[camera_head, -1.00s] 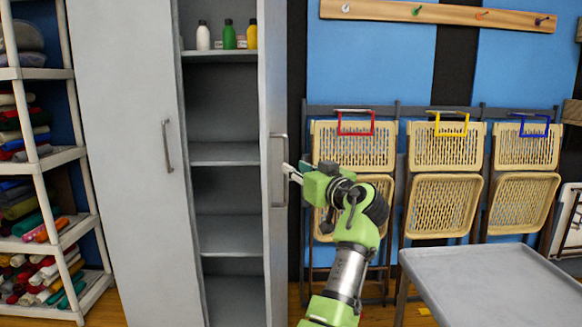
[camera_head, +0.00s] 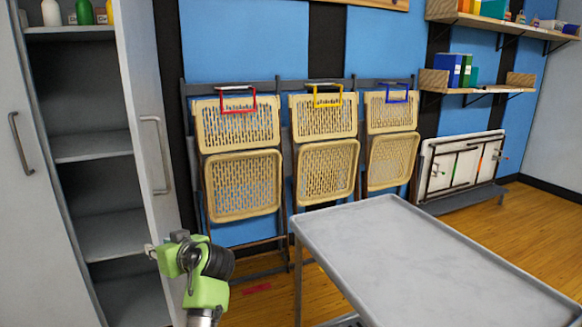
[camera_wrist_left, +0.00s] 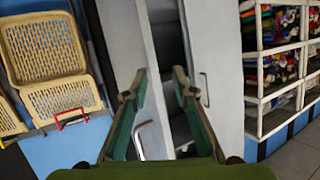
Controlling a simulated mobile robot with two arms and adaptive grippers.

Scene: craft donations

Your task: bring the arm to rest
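My left gripper (camera_head: 152,250) is at the lower left of the head view, beside the lower part of the open grey cabinet door (camera_head: 150,100). It is below the door's handle (camera_head: 157,155) and apart from it. In the left wrist view, the two fingers of the left gripper (camera_wrist_left: 160,77) are spread with nothing between them. The open door (camera_wrist_left: 128,40) and the cabinet's inside show beyond them. My right gripper is not in view.
A grey cart (camera_head: 400,250) stands at the front right. Folding chairs (camera_head: 243,185) with red, yellow and blue clips hang along the blue wall. A folded white table (camera_head: 460,165) leans farther right. Wooden floor is clear at the right.

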